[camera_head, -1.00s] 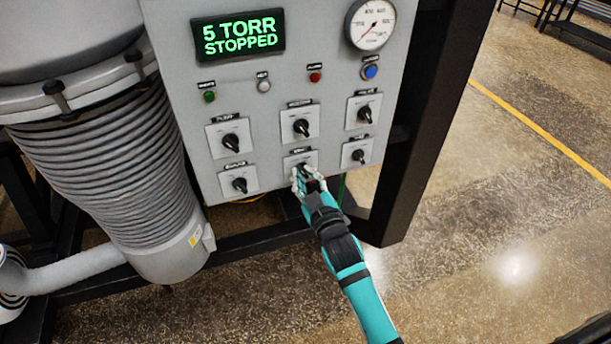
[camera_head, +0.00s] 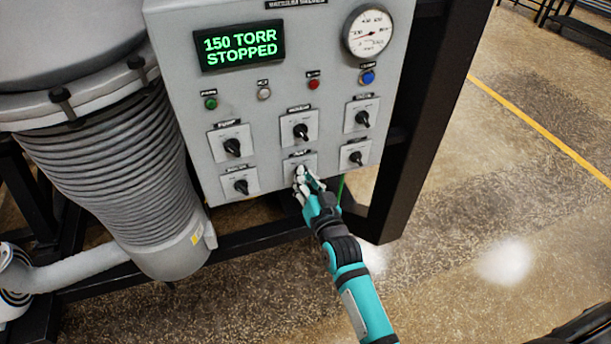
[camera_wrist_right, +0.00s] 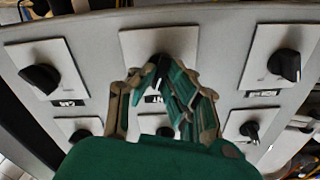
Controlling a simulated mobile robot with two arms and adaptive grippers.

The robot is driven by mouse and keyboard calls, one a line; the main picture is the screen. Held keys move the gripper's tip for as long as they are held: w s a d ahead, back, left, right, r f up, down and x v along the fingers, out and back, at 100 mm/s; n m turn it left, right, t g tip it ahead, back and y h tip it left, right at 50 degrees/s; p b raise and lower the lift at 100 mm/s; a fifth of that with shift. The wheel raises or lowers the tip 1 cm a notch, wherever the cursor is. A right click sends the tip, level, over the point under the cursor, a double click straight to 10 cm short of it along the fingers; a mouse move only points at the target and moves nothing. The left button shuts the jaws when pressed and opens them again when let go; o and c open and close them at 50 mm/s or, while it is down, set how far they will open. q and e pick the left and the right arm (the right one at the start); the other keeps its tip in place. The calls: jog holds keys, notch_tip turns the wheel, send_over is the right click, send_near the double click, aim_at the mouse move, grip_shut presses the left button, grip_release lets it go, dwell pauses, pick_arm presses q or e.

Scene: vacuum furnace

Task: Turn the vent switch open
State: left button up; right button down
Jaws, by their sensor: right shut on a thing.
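The vent switch (camera_head: 303,161) is the lower middle switch on the grey control panel (camera_head: 185,62). Its knob is mostly hidden by my fingers in the head view. My right gripper (camera_head: 304,178) reaches up to it from below and is shut on the knob. In the right wrist view the vent switch plate (camera_wrist_right: 150,40) is at the top middle, with my fingers (camera_wrist_right: 152,80) around its dark knob. The exact angle of the knob is hard to tell. The display (camera_head: 240,46) reads "150 TORR STOPPED". My left gripper is not in view.
Several other black rotary switches surround it, such as the lower left one (camera_head: 241,186) and lower right one (camera_head: 356,158). A round gauge (camera_head: 368,32) and small buttons sit above. A ribbed grey vessel (camera_head: 110,165) stands left; open floor lies right.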

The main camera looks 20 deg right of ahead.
jog(key=shift+m, duration=0.9)
jog(key=c, duration=1.4)
grip_release()
jog(key=s, duration=1.2)
jog(key=shift+d, duration=0.2)
